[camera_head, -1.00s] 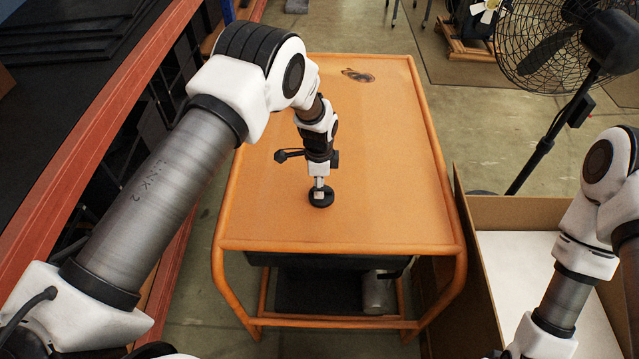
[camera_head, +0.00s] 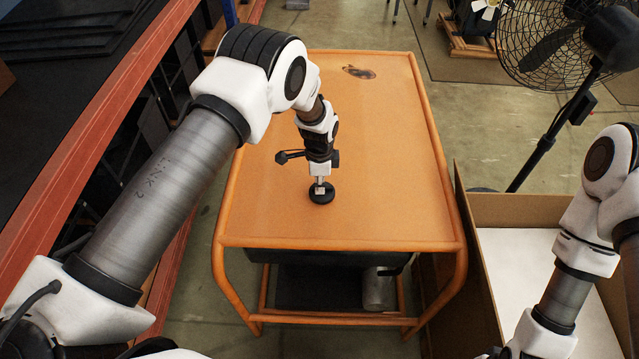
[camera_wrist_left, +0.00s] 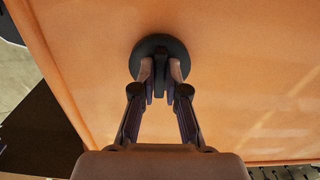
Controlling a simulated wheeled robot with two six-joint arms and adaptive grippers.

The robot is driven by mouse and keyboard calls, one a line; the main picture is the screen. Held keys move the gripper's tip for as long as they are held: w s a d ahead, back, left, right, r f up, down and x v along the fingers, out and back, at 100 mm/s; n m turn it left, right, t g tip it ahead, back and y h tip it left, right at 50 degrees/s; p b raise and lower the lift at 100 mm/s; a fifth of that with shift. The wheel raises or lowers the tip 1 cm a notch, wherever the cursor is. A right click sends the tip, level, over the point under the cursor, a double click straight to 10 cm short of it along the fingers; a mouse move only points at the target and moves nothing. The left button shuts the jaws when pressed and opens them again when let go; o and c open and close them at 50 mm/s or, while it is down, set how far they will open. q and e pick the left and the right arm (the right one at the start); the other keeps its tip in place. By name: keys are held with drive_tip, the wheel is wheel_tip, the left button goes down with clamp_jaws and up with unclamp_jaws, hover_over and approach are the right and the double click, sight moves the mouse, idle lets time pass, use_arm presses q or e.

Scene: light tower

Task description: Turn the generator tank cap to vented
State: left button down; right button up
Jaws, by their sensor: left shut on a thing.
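The generator is an orange box with a tubular frame (camera_head: 290,225). Its black round tank cap (camera_head: 327,197) sits on the flat top, a little in front of the middle. In the left wrist view the cap (camera_wrist_left: 146,49) shows as a dark disc with a raised grip bar. My left gripper (camera_head: 320,188) points down onto the cap. In the left wrist view its two fingers (camera_wrist_left: 161,72) are shut on the cap's bar, one on each side. I cannot read any marking on the cap. My right gripper is out of view; only part of the right arm shows.
A dark oval mark or fitting (camera_head: 358,72) is at the far end of the orange top. A black fan (camera_head: 545,45) stands at the upper right. An open cardboard box (camera_head: 515,210) is right of the generator. A red-edged shelf (camera_head: 110,115) runs along the left.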

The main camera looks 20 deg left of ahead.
use_arm(q)
drive_tip(key=n, duration=0.1)
drive_tip(key=n+b, duration=0.1)
drive_tip(key=n, duration=0.1)
drive_tip(key=shift+s+f+b, duration=0.2)
drive_tip(key=shift+f+b, duration=0.05)
drive_tip(key=shift+b, duration=0.1)
drive_tip(key=n+b, duration=0.1)
drive_tip(key=n, duration=0.4)
drive_tip(key=shift+s+d+b, duration=0.1)
drive_tip(key=shift+d+b, duration=0.05)
drive_tip(key=shift+b, duration=0.2)
drive_tip(key=n+b, duration=0.1)
drive_tip(key=n, duration=0.3)
drive_tip(key=shift+d+n, duration=0.15)
drive_tip(key=shift+n, duration=0.15)
drive_tip(key=n+b, duration=0.1)
drive_tip(key=n, duration=0.3)
drive_tip(key=shift+s+d+n, duration=0.1)
drive_tip(key=shift+n, duration=0.3)
drive_tip(key=c, duration=1.3)
unclamp_jaws()
drive_tip(key=shift+o, duration=0.5)
drive_tip(key=shift+r, duration=0.1)
drive_tip(key=shift+w, duration=0.2)
